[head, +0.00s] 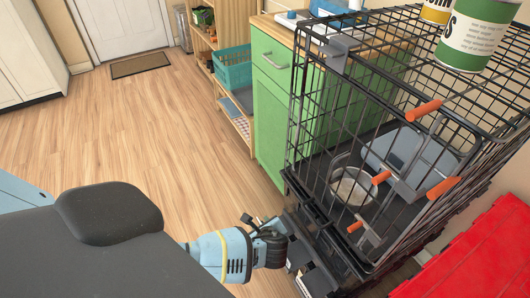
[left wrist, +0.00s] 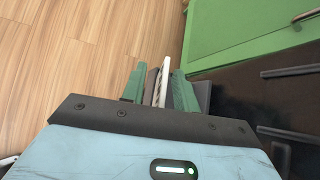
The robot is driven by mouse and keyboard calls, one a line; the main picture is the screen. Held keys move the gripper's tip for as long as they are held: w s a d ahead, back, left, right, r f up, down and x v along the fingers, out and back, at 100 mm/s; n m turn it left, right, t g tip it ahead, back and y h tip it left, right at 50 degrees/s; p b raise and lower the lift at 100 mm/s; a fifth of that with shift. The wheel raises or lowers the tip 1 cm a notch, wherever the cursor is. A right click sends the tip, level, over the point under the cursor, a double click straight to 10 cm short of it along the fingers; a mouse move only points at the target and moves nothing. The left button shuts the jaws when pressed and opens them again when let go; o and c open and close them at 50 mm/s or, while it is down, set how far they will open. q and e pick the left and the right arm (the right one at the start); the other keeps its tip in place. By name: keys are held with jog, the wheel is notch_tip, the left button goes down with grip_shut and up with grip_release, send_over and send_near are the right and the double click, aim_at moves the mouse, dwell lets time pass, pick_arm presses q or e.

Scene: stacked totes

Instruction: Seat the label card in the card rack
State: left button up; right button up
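My left gripper (head: 284,240) is low at the near left corner of a black wire crate, beside its dark base. In the left wrist view, its two green fingers (left wrist: 158,86) stand apart with a thin white strip (left wrist: 164,80) between them, nearer the right finger. A narrow grey-brown strip (left wrist: 151,86) is beside it. The white strip may be the label card edge-on; I cannot tell whether the fingers grip it. I cannot make out the card rack for certain. My right gripper is not in view.
The wire crate (head: 300,115) has orange handles (head: 423,110) and a metal bowl (head: 352,186) inside. Cans (head: 478,35) stand above it. A green cabinet (head: 268,120) is behind, with a teal basket (head: 233,68) on a shelf. A red object (head: 480,260) lies right. The wood floor (head: 130,140) is clear at left.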

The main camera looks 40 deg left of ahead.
pick_arm(q)
jog(key=shift+c, duration=0.4)
grip_shut()
jog(key=shift+r, duration=0.1)
jog(key=shift+r, duration=0.45)
jog(key=r, duration=0.1)
jog(key=r+p, duration=0.1)
jog(key=r, duration=0.1)
jog(key=shift+s+d+p, duration=0.25)
jog(key=shift+s+p, duration=0.05)
jog(key=shift+p, duration=0.1)
jog(key=s+d+p, duration=0.1)
jog(key=s+d, duration=0.3)
jog(key=s, duration=0.2)
jog(key=s+d+r+p, duration=0.1)
jog(key=s+d, duration=0.3)
jog(key=s, duration=0.3)
